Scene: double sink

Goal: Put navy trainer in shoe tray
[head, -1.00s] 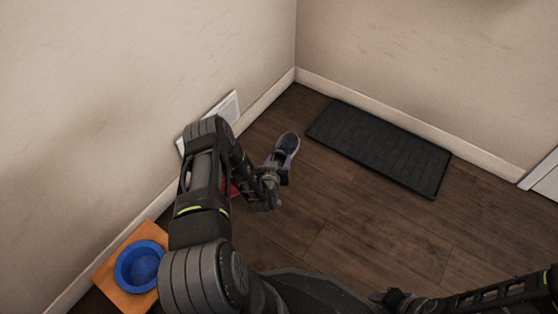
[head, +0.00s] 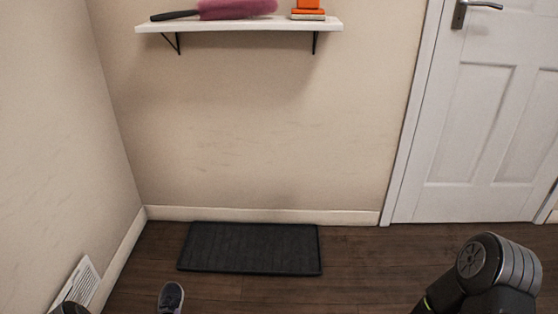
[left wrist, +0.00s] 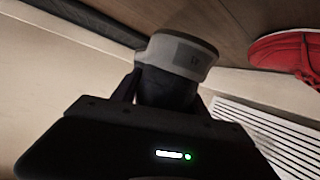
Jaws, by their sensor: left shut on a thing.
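The navy trainer (head: 171,298) shows at the bottom edge of the head view, with its near part cut off. In the left wrist view my left gripper (left wrist: 166,88) is shut on the trainer (left wrist: 178,55), whose grey sole end faces the camera. The shoe tray (head: 250,249) is a flat, dark ribbed rectangle on the floor by the far wall. It is empty, and the trainer is apart from it, nearer to me and to the left. My left gripper and right gripper are out of the head view.
A red shoe (left wrist: 287,55) lies at the right in the left wrist view. A white wall grille (head: 82,282) is low on the left wall. A shelf (head: 240,25) holds a pink duster and orange item. A white door (head: 490,120) stands right. Floor around the tray is clear.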

